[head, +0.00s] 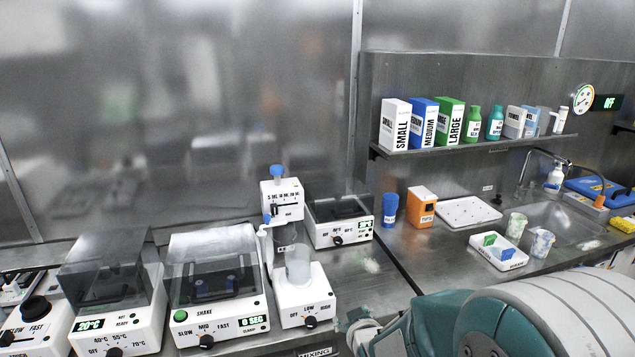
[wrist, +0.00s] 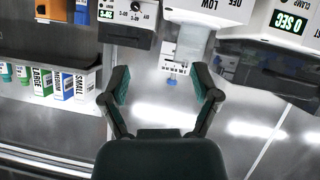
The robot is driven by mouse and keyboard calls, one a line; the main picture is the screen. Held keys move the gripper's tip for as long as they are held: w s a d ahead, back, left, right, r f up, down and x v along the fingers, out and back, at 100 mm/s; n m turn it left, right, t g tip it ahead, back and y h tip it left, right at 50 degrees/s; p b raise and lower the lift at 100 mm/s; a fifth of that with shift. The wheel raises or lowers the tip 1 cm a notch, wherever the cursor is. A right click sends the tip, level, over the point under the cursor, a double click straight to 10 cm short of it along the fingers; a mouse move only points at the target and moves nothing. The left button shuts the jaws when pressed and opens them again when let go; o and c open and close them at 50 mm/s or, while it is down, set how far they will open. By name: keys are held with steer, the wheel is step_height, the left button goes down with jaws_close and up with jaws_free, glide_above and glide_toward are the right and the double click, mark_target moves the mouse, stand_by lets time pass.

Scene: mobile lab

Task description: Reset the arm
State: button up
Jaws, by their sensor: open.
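My gripper (wrist: 163,88) is open and empty in the wrist view, its two dark fingers with green pads spread apart. The wrist view is upside down, and the mixing station shows beyond the fingers. In the head view my teal and white arm (head: 540,315) fills the lower right, over the front of the counter. The fingertips cannot be made out clearly there. The mixing station (head: 304,294) holds a clear beaker (head: 298,266) and stands left of my arm.
A shaker (head: 215,285) and a heater (head: 110,295) stand on the left counter. A shelf (head: 475,145) carries several boxes and bottles. A white tray (head: 499,252), cups (head: 517,226) and a sink (head: 560,222) lie behind my arm. Bare counter (head: 365,285) shows right of the mixing station.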

steer(key=s+d+r+m+g, duration=0.1)
steer(key=s+r, duration=0.3)
steer(key=s, duration=0.4)
steer(key=s+d+r+m+g+h, duration=0.1)
steer(key=s+d+r+m+g, duration=0.1)
steer(key=s, duration=0.6)
steer(key=s+d+r+m+g+h, duration=0.1)
steer(key=s+d+r+g, duration=0.2)
steer(key=s+d+r, duration=0.2)
steer(key=s+r, duration=0.2)
steer(key=s, duration=0.2)
steer(key=shift+m+g, duration=0.4)
steer(key=shift+w+r, duration=0.1)
stand_by(1.1)
